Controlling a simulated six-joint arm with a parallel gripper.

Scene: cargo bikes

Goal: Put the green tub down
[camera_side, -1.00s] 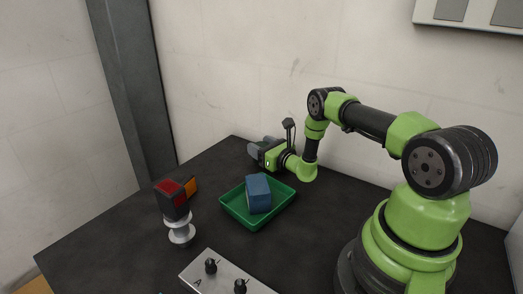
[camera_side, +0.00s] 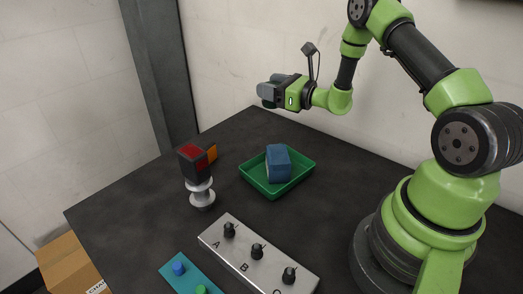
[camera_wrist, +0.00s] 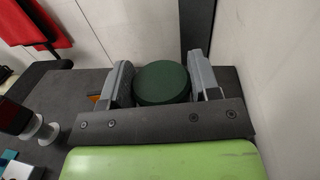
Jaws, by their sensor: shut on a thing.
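My gripper (camera_side: 270,92) is raised above the back of the dark table, clear of its surface. In the wrist view my gripper (camera_wrist: 164,78) is shut on the green tub (camera_wrist: 161,84), a dark green round thing with a flat face, held between its two grey fingers.
A green tray (camera_side: 262,188) holding a blue block (camera_side: 279,163) stands on the table (camera_side: 140,190). Left of it, a black-and-red block (camera_side: 193,162) tops a grey spool (camera_side: 201,195). An orange block (camera_side: 212,154) is behind. A knob panel (camera_side: 237,250) and teal board (camera_side: 186,286) are in front.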

